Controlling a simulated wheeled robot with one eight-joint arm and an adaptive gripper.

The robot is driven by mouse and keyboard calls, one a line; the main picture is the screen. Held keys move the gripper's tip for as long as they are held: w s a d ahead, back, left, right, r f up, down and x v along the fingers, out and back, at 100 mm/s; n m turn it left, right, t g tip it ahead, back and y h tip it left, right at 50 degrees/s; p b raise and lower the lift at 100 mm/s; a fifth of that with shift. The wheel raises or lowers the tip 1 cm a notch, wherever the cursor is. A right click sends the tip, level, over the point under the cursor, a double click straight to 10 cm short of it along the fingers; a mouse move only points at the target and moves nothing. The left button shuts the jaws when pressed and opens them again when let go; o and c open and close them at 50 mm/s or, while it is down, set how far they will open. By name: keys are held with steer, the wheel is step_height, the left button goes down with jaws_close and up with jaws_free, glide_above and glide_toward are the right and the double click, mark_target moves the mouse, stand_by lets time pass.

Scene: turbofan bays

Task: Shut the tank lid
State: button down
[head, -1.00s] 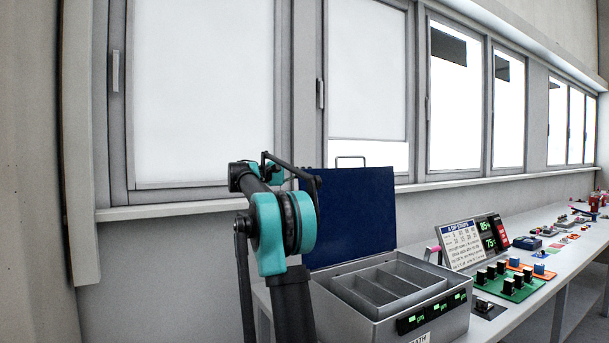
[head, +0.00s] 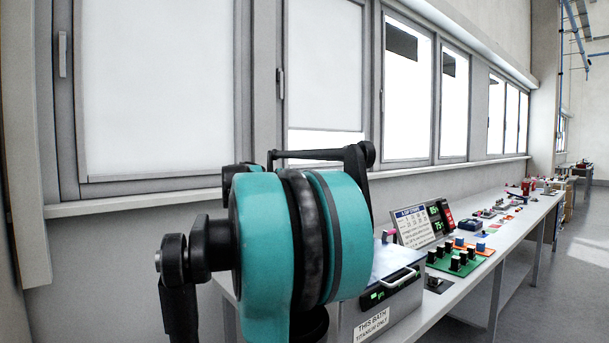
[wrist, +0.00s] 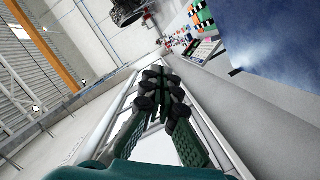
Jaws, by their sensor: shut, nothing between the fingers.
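The tank (head: 402,303) stands on the bench in the head view, partly hidden by my arm. Its lid (head: 398,258) lies down over the top, pale with window glare, with its handle (head: 402,280) at the front edge above the green-lit panel. My arm hides the lid's left part, so I cannot tell whether it is fully flush. In the wrist view a blue, glossy surface (wrist: 275,45) at upper right looks like the lid. My gripper (wrist: 157,82) is shut and empty, apart from that surface in the picture. Its fingers are hidden in the head view.
A sign board (head: 413,226) with a lit display (head: 437,217) stands beyond the tank. A green block with black knobs (head: 455,259) and other small items line the bench (head: 500,262). Windows and a sill (head: 130,203) run behind. Open floor (head: 570,265) lies at right.

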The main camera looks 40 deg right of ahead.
steer(key=s+f+m+t, duration=0.1)
steer(key=s+f+m, duration=0.1)
steer(key=s+f, duration=0.2)
steer(key=s+f+m, duration=0.2)
steer(key=s+f, duration=0.2)
steer(key=f, duration=0.7)
steer(key=s+d+f+m+t+y, duration=0.1)
steer(key=s+f+m, duration=0.2)
steer(key=s+f, duration=0.2)
step_height(320, 180, down, 3)
steer(key=shift+f+t, duration=0.1)
steer(key=shift+t, duration=0.2)
steer(key=shift+f+m, duration=0.3)
steer(key=shift+f, duration=0.55)
steer(key=shift+s+a+f, duration=0.1)
steer(key=shift+f, duration=0.1)
steer(key=shift+f, duration=0.1)
